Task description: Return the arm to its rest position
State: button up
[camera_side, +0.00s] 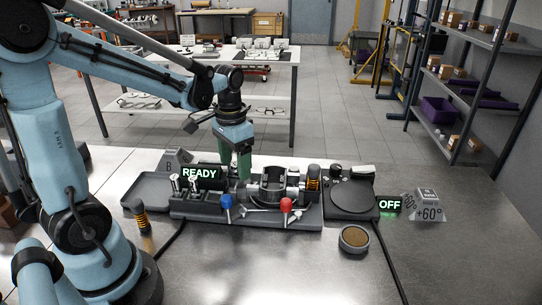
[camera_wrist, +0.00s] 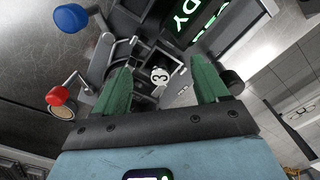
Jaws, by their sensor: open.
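My gripper (camera_side: 243,172) reaches down over the back of the dark engine fixture (camera_side: 250,211) in the side view, behind its middle. In the wrist view my gripper (camera_wrist: 163,80) shows two green fingers spread apart, with nothing held between them. A small pale round part (camera_wrist: 160,75) shows below and between the fingers. From these views I cannot tell how far the fingertips are above the fixture.
Blue (camera_side: 226,202) and red (camera_side: 286,205) knobs stand at the fixture's front. A READY sign (camera_side: 201,173) is beside my gripper. A grey tray (camera_side: 150,187) lies left; a round pad device (camera_side: 349,196) and an OFF sign (camera_side: 389,204) are right. The front table is mostly clear.

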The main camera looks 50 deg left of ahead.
dwell(0.3)
jog(key=shift+r, duration=4.05)
jog(key=s+d+f+t, duration=0.3)
jog(key=d+t, duration=0.4)
jog(key=d, duration=0.1)
jog(key=shift+d, duration=0.4)
